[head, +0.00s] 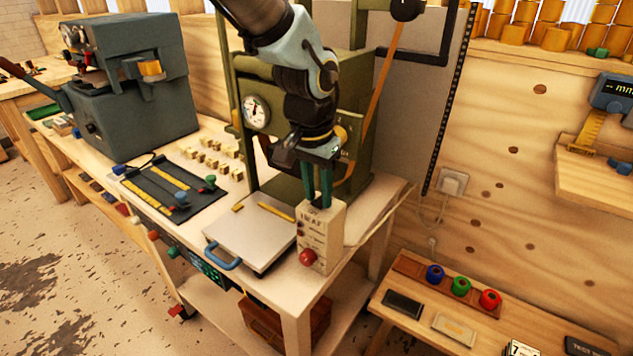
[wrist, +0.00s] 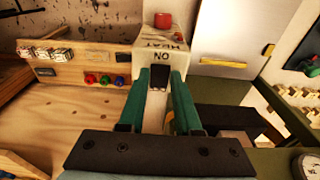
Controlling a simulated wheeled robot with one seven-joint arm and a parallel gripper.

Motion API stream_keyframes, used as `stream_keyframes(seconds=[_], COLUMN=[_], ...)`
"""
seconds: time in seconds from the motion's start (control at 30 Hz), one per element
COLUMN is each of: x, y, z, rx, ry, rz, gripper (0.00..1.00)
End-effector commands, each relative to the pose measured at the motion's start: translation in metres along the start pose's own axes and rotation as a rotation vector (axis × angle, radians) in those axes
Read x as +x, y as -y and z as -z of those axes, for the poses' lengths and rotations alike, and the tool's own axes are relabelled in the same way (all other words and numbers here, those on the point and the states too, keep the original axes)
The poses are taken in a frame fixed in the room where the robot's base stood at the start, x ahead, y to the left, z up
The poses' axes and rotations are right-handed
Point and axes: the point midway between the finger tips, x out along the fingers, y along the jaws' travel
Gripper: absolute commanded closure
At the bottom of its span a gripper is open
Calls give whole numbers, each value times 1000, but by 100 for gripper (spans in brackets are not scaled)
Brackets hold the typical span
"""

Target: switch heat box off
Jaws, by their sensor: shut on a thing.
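The heat box (head: 321,238) is a cream upright box marked HEAT at the front right corner of the bench, with a red round button (head: 308,257) low on its front. My gripper (head: 319,203) points down at the box's top, its green fingers close together. The fingers partly hide the switch.
A flat pale plate with a blue handle (head: 222,257) lies left of the box. A green press with a gauge (head: 256,112) stands behind. A wall socket (head: 453,183) and a lower shelf with coloured rolls (head: 461,286) are to the right.

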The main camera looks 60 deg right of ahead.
Motion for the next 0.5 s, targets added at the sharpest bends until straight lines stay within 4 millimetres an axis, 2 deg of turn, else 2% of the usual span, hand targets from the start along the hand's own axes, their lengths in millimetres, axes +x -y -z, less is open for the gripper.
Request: stream_keyframes(seconds=[0.37,0.4,0.5], x=[0,0,0], y=[0,0,0], z=[1,1,1], rx=[0,0,0], ry=[28,28,27], rz=[0,0,0], gripper=[100,65,54])
